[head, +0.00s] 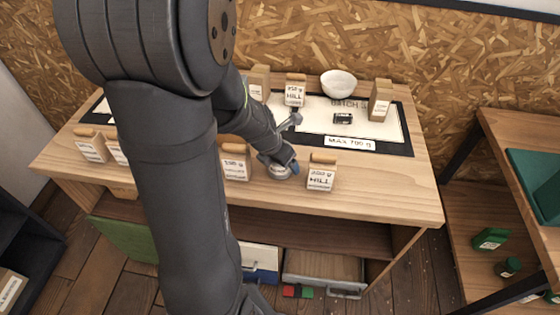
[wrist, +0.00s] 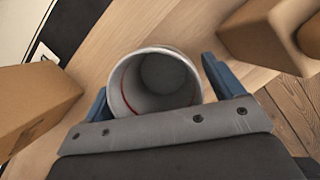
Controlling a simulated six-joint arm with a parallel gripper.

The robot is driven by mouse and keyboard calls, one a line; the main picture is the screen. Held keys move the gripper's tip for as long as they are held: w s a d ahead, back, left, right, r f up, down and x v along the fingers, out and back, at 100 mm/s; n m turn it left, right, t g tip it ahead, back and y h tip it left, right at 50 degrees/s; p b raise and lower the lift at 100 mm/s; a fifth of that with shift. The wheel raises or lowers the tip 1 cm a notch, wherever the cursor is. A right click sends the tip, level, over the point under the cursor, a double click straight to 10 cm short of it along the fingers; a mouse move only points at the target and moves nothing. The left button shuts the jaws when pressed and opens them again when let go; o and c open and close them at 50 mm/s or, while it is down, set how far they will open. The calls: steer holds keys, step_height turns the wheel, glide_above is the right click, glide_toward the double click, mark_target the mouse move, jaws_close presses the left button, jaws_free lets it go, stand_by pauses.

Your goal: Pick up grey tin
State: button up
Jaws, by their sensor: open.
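The grey tin (wrist: 150,98) is an open, empty-looking cylinder with a pale rim and a thin red line inside. It shows in the wrist view between the two blue fingers of my gripper (wrist: 156,76). In the head view my gripper (head: 284,168) is low over the front of the wooden table, between two labelled bags. There the tin is mostly hidden by my gripper.
Brown labelled bags stand close on both sides, one left (head: 235,163) and one right (head: 321,172). Behind are a black-edged mat (head: 397,133), a white bowl (head: 338,84), a small dark device (head: 343,118) and more bags. The table's front right corner is clear.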

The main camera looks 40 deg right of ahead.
steer(key=shift+c, duration=0.3)
steer(key=c, duration=1)
steer(key=shift+c, duration=0.2)
